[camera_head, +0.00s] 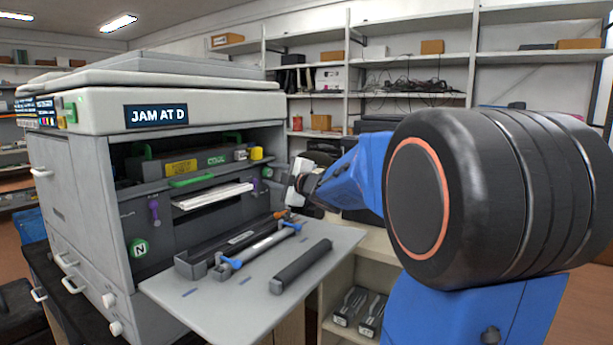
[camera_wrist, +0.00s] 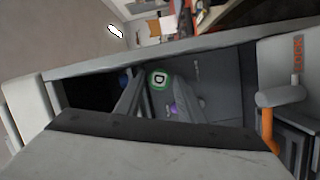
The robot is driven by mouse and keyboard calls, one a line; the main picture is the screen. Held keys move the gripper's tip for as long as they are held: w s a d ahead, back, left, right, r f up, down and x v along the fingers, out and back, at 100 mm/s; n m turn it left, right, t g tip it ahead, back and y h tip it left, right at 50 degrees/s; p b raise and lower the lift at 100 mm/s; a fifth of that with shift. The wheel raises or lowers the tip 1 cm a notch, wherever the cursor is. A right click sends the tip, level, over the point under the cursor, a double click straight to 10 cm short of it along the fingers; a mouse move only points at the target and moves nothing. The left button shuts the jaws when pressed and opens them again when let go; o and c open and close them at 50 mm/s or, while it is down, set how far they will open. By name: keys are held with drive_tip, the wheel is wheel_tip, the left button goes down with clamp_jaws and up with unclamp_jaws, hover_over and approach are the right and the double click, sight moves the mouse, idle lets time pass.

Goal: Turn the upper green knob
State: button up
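A green round knob marked D (camera_wrist: 157,78) shows in the wrist view on the dark inner panel of the printer. My gripper (camera_wrist: 157,86) is open, its two grey fingers pointing toward the panel with the knob seen between their tips. Whether they touch it cannot be told. In the head view my gripper (camera_head: 290,196) is at the right side of the printer opening; its fingers are hard to make out. A second green knob marked N (camera_head: 139,247) is at the lower left of the opening.
A purple lever (camera_head: 154,211) hangs at the left of the opening, and another (camera_head: 266,172) is at the right. A folded-down door (camera_head: 210,299) holds a dark roller bar (camera_head: 300,267) and a blue-ended tray part. Paper (camera_head: 213,196) sticks out above.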

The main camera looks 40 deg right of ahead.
drive_tip(key=n, duration=0.2)
drive_tip(key=n+t, duration=0.1)
drive_tip(key=n, duration=0.2)
drive_tip(key=shift+d+f, duration=0.1)
drive_tip(key=shift+f, duration=0.1)
drive_tip(key=n+y, duration=0.1)
drive_tip(key=n, duration=0.2)
drive_tip(key=n+t+y, duration=0.1)
drive_tip(key=n, duration=0.2)
drive_tip(key=shift+d+f, duration=0.1)
drive_tip(key=shift+f, duration=0.1)
drive_tip(key=v, duration=0.7)
drive_tip(key=shift+s+f, duration=0.15)
